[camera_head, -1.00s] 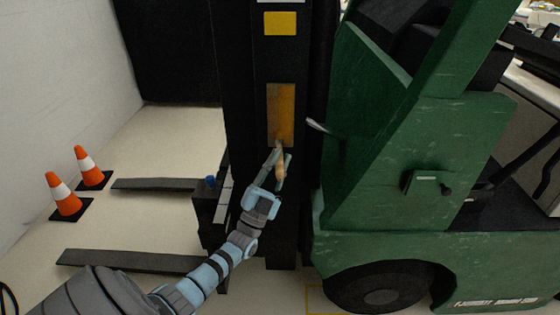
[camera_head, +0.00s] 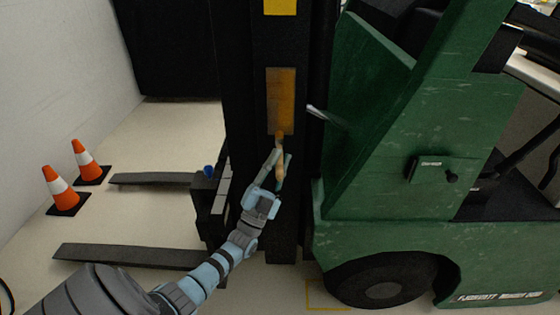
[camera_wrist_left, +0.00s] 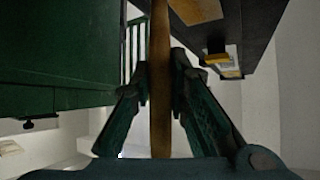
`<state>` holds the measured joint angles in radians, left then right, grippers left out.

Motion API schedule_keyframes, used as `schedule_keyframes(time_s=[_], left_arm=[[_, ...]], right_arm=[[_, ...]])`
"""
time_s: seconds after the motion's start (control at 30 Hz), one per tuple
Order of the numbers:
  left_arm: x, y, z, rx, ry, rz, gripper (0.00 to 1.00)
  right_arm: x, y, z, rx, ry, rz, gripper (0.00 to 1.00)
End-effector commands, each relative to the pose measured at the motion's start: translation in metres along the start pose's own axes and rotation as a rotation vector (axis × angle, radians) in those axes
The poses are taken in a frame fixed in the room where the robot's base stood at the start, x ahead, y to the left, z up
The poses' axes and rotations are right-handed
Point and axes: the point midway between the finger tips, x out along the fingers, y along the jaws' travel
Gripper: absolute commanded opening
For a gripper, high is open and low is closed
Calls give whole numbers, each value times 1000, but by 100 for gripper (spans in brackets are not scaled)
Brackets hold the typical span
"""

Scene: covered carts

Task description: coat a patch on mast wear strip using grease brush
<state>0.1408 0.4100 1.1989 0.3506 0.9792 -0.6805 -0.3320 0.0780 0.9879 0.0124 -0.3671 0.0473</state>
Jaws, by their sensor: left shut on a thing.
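The mast wear strip (camera_head: 281,98) is an upright amber-brown plate with darker, mottled areas on the black mast (camera_head: 283,218). My left gripper (camera_head: 281,164) is in front of the mast, just below the strip, shut on the grease brush (camera_head: 279,177). The brush's wooden handle points up between the fingers, and its tip meets the strip's lower edge in the head view; I cannot tell whether it touches. In the left wrist view the handle (camera_wrist_left: 161,95) runs between the fingers of the gripper (camera_wrist_left: 160,75). The bristles are not clear. My right gripper is not in view.
The green forklift body (camera_head: 395,160) stands right of the mast, with a pale lever (camera_head: 317,111) close to the strip. Two forks (camera_head: 130,257) reach left, low down. Two orange cones (camera_head: 62,190) stand on open floor by the wall.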

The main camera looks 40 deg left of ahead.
Motion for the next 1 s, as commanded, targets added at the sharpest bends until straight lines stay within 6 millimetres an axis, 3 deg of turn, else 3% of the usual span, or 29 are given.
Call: schedule_keyframes(time_s=[0.13, 1.0], left_arm=[[-6, 4, 4, 0, 0, 0, 0], [-9, -5, 6, 0, 0, -1, 0]], right_arm=[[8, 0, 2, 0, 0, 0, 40], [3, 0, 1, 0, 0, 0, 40]])
